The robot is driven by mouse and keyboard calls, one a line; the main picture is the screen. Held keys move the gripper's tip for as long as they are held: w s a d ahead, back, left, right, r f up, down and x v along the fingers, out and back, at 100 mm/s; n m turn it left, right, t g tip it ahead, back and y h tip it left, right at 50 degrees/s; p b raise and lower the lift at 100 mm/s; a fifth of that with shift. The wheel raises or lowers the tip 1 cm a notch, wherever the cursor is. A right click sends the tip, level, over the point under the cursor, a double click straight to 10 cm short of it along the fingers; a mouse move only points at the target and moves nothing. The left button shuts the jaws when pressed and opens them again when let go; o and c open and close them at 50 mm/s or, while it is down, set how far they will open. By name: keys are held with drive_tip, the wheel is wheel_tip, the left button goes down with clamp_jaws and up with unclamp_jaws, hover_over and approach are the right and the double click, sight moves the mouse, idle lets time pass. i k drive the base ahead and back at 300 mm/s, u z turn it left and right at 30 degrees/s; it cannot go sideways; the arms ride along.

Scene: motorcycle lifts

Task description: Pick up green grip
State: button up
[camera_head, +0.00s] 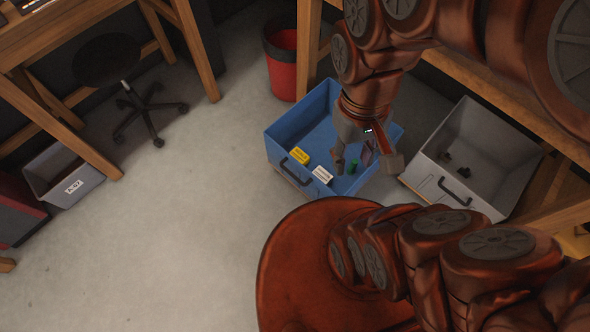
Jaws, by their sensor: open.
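The green grip (352,167) is a small green piece inside the blue bin (293,128), near the front wall and right of the white block. My gripper (366,163) is open and points down over the right part of the blue bin. The green grip shows between its fingers in the picture, closer to the left finger. I cannot tell how high the fingertips are above it. Part of the bin floor is hidden behind my gripper.
A yellow block (300,155) and a white block (322,174) lie in the blue bin. A grey bin (478,150) with small dark parts stands to the right. A red trash can (284,68) stands behind. A stool (140,100) is at left.

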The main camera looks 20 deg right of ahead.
sight(352, 171)
drive_tip(key=u, duration=1.85)
drive_tip(key=k, duration=0.8)
drive_tip(key=z, duration=1.05)
drive_tip(key=i, duration=0.5)
